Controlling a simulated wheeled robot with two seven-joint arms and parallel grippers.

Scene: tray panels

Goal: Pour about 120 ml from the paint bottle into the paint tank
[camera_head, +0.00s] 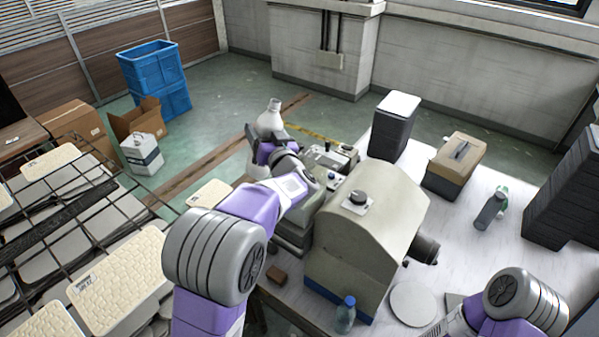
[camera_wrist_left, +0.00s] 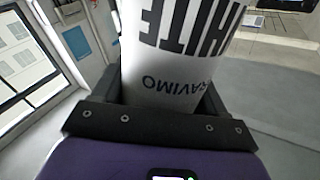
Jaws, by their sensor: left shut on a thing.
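The white paint bottle (camera_head: 270,119) is held at the far end of my left arm, beyond the beige machine. Its narrow neck points up in the head view. In the left wrist view the bottle (camera_wrist_left: 180,60) fills the space between the fingers, and its dark printed label shows upside down. My left gripper (camera_wrist_left: 165,100) is shut on the bottle; in the head view the gripper (camera_head: 268,138) is partly covered by my own wrist. I cannot clearly pick out the paint tank; a pale shape below the bottle is mostly hidden by my arm. My right gripper is outside the head view.
The beige machine (camera_head: 372,225) and a control box (camera_head: 328,165) stand on the white table (camera_head: 460,235). A blue-capped bottle (camera_head: 346,315), grey bottle (camera_head: 490,210), brown-beige box (camera_head: 456,165) and dark panel stack (camera_head: 392,130) are around it. A rack of cream panels (camera_head: 118,280) is left.

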